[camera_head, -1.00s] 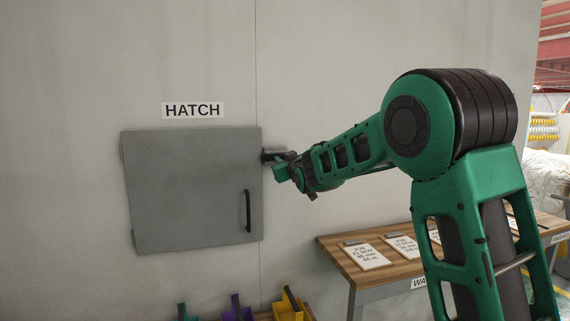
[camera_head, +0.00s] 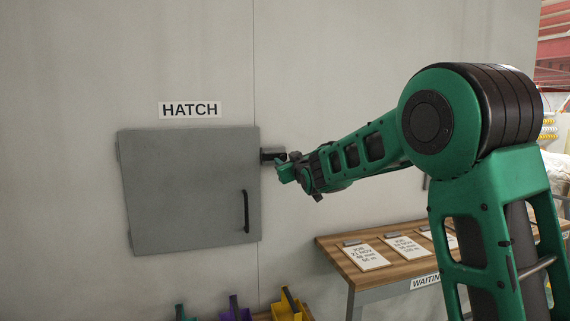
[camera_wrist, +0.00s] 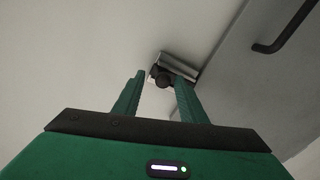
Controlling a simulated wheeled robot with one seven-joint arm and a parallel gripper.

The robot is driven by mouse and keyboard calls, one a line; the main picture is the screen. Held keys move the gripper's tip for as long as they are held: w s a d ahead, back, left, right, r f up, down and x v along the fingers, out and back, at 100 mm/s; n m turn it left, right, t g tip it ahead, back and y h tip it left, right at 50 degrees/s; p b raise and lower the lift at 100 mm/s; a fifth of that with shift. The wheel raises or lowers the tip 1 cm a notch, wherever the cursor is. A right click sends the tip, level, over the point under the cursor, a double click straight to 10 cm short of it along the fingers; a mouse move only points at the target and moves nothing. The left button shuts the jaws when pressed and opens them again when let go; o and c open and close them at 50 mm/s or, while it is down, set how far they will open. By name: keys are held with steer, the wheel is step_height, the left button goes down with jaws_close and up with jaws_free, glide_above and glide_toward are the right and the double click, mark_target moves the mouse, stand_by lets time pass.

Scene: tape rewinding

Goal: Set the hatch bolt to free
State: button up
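The grey hatch (camera_head: 185,190) is closed flat on the wall under a HATCH sign, with a black vertical handle (camera_head: 246,211) on its right side. The bolt (camera_head: 272,155) is a dark, short piece at the hatch's upper right edge. In the wrist view the bolt (camera_wrist: 178,68) shows as a metal bar with a round dark knob (camera_wrist: 163,80). My gripper (camera_head: 283,168) is beside the bolt. In the wrist view its fingers (camera_wrist: 160,86) are apart, with the knob seen between their tips. I cannot tell whether either finger touches the knob.
A wooden table (camera_head: 335,252) with several labelled cards and a WAITING sign stands at the lower right. Coloured bins (camera_head: 287,306) sit below the hatch at the bottom edge. The wall left of the hatch is bare.

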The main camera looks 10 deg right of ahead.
steer(key=s, duration=0.9)
steer(key=shift+s+d, duration=0.25)
steer(key=shift+d, duration=0.15)
steer(key=shift+f, duration=0.1)
steer(key=s+d+f+m+g+h, duration=0.25)
steer(key=s+d+f+g, duration=0.25)
steer(key=s+d+f, duration=0.4)
steer(key=s+d+f+m+g+h, duration=0.2)
steer(key=s+d+f+m+g, duration=0.2)
steer(key=s+d+f, duration=0.5)
steer(key=s+f+m+g+y, duration=0.1)
steer(key=s+f+g, duration=0.1)
steer(key=s, duration=0.9)
steer(key=s+d+f+m+g+y, duration=0.1)
steer(key=s+f+m+g, duration=0.1)
steer(key=s, duration=0.9)
steer(key=s+f+m+g+y, duration=0.1)
steer(key=s+f+g, duration=0.2)
steer(key=s, duration=0.9)
steer(key=shift+d+f+g, duration=0.25)
steer(key=shift+g, duration=0.85)
steer(key=shift+m, duration=0.25)
